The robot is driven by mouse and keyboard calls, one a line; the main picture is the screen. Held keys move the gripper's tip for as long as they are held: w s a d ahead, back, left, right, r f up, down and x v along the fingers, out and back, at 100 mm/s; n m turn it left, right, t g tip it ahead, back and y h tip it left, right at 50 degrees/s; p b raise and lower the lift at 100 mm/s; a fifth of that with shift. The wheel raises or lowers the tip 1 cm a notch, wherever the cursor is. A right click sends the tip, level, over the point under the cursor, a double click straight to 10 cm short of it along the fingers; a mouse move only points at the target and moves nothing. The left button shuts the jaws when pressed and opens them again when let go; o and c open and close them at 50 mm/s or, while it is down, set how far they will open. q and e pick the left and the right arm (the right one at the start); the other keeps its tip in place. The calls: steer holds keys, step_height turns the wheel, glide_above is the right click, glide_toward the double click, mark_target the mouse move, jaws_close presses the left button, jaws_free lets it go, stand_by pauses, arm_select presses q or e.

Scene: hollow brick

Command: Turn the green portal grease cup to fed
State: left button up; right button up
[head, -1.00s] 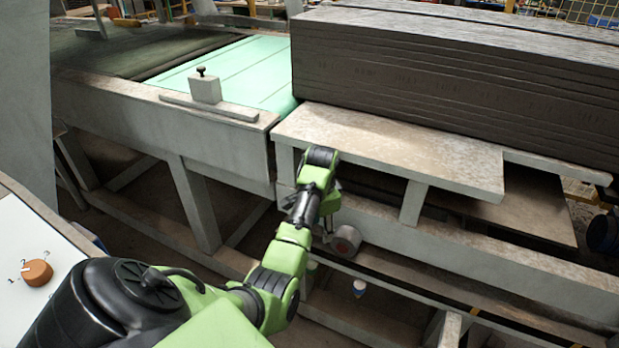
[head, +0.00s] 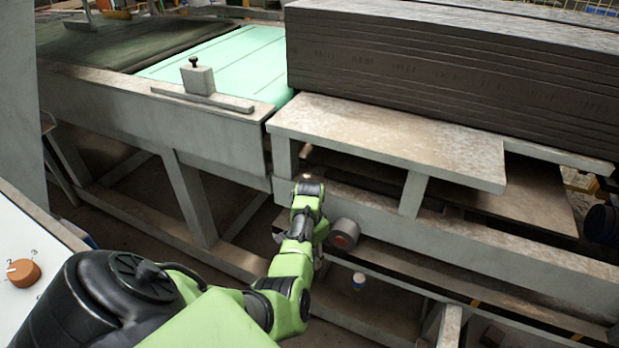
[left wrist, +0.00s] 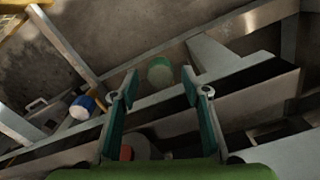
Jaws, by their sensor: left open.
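I cannot tell the cup's setting. I cannot make out the green cup in the head view, where my left arm (head: 300,235) reaches down beside the frame under the board table. My right gripper is not in view.
A blue-and-white cup (left wrist: 82,107) sits on the frame to the left; it also shows in the head view (head: 358,280). A red-ended roller (head: 345,234) is close to my wrist. Above are the table (head: 390,140) and stacked boards (head: 450,65). An orange knob (head: 24,272) is at left.

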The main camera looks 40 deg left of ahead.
arm_select(q)
steer(key=shift+f, duration=0.95)
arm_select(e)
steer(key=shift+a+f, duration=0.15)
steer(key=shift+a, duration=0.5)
arm_select(q)
steer(key=shift+c, duration=0.4)
